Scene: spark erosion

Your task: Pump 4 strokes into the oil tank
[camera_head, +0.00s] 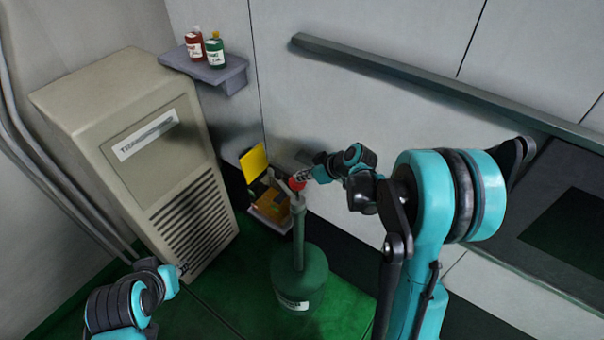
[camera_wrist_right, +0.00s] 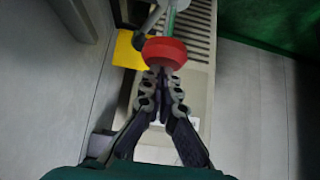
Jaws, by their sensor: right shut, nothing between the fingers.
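The oil tank (camera_head: 318,270) is a squat green drum with a white label, standing on the green floor in the head view. A green pump column (camera_head: 298,238) rises from its top, with a grey lever near the upper end. A red knob (camera_head: 296,184) is on the lever; it also shows in the right wrist view (camera_wrist_right: 164,53). My right gripper (camera_head: 306,175) is shut and empty, its fingertips (camera_wrist_right: 163,72) right at the knob; I cannot tell whether they touch it. My left gripper (camera_head: 182,268) is low at left, away from the tank, its fingers too small to read.
A beige cabinet (camera_head: 125,130) with a vent grille stands left of the tank. A yellow panel (camera_head: 254,162) is behind the pump. A grey rail (camera_head: 400,72) runs along the wall.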

